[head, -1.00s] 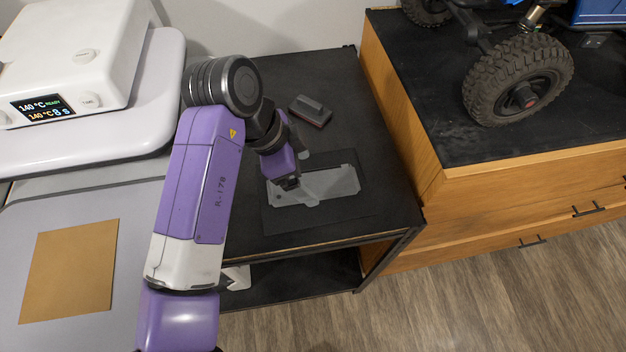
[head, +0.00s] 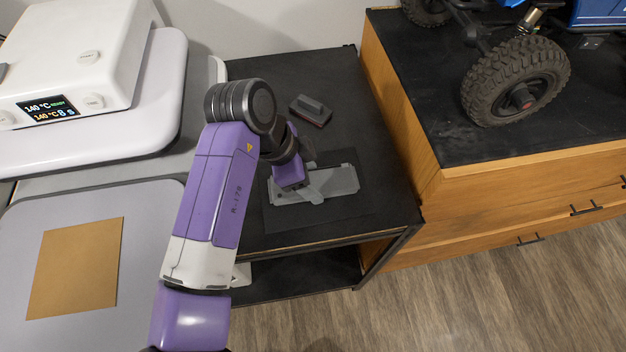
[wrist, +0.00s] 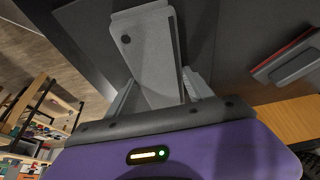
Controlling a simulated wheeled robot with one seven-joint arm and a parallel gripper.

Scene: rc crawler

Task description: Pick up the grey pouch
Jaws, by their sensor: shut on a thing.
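The grey pouch (head: 343,181) is a flat, pale grey piece over a dark mat on the black table in the head view. In the wrist view the pouch (wrist: 148,48) runs up from between the fingers, with a dark round spot near one corner and a dark strip along one edge. My gripper (head: 312,196) is over its near left part and covers some of it. In the wrist view my gripper (wrist: 158,98) is shut on the pouch's near end. I cannot tell whether the pouch is clear of the mat.
The white heat press (head: 75,60) and a tan sheet (head: 75,267) are at the left. A wooden cabinet (head: 420,125) bearing a big-wheeled crawler (head: 517,80) rises at the right.

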